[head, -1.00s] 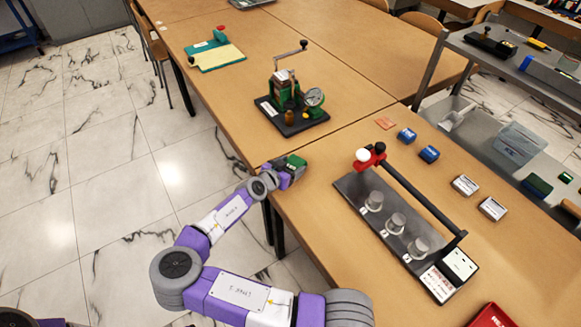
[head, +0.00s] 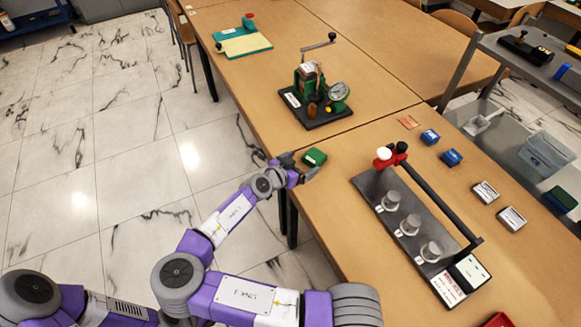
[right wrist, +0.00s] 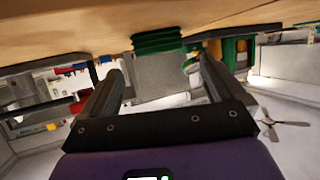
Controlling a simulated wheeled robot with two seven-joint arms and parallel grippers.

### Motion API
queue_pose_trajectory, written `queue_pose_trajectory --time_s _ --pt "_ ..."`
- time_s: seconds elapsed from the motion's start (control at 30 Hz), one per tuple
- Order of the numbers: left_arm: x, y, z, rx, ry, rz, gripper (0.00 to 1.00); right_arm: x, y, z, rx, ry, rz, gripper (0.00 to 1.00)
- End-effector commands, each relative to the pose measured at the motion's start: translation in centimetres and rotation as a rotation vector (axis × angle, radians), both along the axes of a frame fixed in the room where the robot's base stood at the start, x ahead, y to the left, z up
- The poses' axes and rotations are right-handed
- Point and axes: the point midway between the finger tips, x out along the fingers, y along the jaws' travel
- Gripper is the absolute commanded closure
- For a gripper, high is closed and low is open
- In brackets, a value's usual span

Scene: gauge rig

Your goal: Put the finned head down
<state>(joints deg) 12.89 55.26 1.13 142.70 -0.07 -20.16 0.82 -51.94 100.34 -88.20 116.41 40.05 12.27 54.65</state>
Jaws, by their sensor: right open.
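The finned head (head: 315,157) is a small green block. In the head view it sits on the wooden table (head: 345,146) close to its left edge. My right gripper (head: 301,166) is open just to the left of it, level with the table edge. In the right wrist view the green ribbed head (right wrist: 158,40) lies against the table surface, beyond the tips of my open fingers (right wrist: 158,82). Nothing is gripped, though I cannot tell whether a finger still touches the head. My left gripper is out of view.
A green press with a dial gauge (head: 318,97) stands on a dark base behind the head. To the right is a dark rack (head: 385,205) with several grey knobs and a black bar. Blue boxes (head: 430,137) lie farther right. Bare table surrounds the head.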

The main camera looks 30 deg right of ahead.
Motion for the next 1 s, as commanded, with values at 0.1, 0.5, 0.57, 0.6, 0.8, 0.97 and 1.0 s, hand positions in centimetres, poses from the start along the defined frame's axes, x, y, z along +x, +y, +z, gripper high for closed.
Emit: queue_pose_trajectory --time_s 0.1,0.5,0.57,0.6,0.8,0.97,1.0 --pt "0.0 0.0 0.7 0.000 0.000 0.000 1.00 -0.6 2.4 1.2 -0.002 0.001 0.004 0.05" --pt "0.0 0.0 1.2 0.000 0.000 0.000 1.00 -1.7 5.7 2.5 -0.001 0.000 -0.002 0.05" --pt "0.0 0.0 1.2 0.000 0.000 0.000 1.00 -1.8 5.7 2.5 -0.001 0.000 -0.002 0.05" --pt "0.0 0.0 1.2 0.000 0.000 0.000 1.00 -1.8 5.7 2.5 -0.001 0.001 -0.003 0.05" --pt "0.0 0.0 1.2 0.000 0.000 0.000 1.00 -1.7 5.7 2.5 -0.001 0.000 -0.002 0.05" --pt "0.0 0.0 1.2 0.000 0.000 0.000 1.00 -1.7 5.7 2.5 -0.001 0.000 -0.001 0.05" --pt "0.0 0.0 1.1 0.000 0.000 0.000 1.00 -1.7 5.7 2.4 -0.001 0.003 0.001 0.05"
